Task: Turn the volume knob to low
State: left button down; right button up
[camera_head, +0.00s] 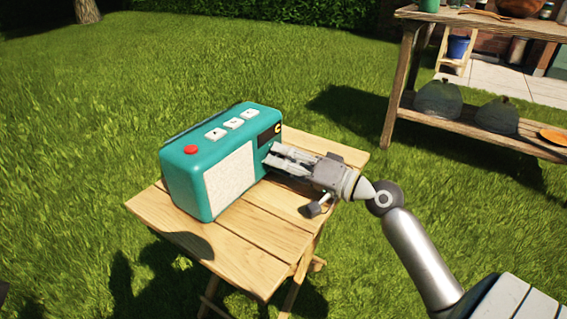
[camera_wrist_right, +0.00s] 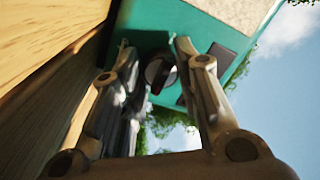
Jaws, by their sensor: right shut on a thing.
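The teal radio (camera_head: 188,178) stands upright on the small wooden table (camera_head: 254,280), its pale speaker grille facing front right. It also fills the top of the right wrist view (camera_wrist_right: 205,30). My right gripper (camera_head: 272,158) reaches the radio's right front, below the dark display. In the right wrist view its fingers (camera_wrist_right: 155,55) lie on either side of the round dark volume knob (camera_wrist_right: 158,74), shut on it. A pale line shows on the knob's face. In the head view the gripper hides the knob.
The radio's top has a red button (camera_head: 190,149) and three white buttons (camera_head: 233,123). A wooden bench (camera_head: 480,140) with dark domed objects on its lower shelf stands at the back right. The table's front and right planks are bare, and grass surrounds it.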

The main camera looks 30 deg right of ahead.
jog(key=shift+a+f, duration=0.1)
jog(key=shift+f, duration=0.05)
jog(key=o, duration=1)
jog(key=v, duration=1.2)
